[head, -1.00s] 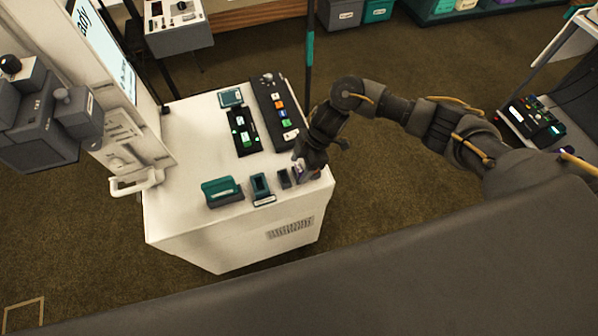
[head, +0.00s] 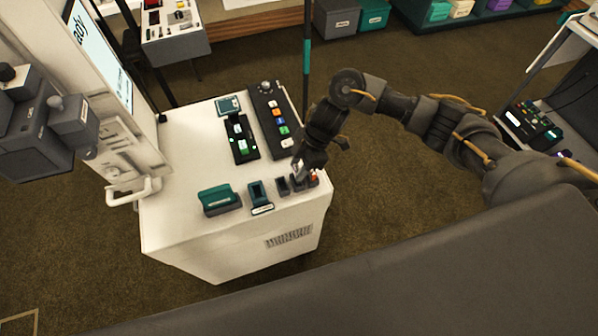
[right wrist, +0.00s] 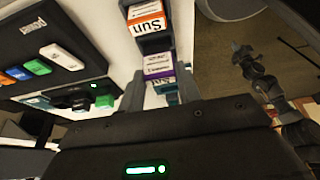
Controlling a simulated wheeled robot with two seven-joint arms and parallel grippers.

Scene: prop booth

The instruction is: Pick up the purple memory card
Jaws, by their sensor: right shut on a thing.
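The purple memory card (right wrist: 158,65) has a white label and shows in the right wrist view between the fingertips of my right gripper (right wrist: 161,90). The gripper is shut on it. In the head view my right gripper (head: 303,168) is low over the right front part of the white counter (head: 170,215), at a row of small dark holders. The purple card is mostly hidden there by the gripper.
Left of the gripper stand a teal upright holder (head: 258,196) and a wider teal block (head: 219,200). Behind lie a long black button panel (head: 270,118) and a smaller black device (head: 241,139). A thin dark pole (head: 307,60) rises behind the counter.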

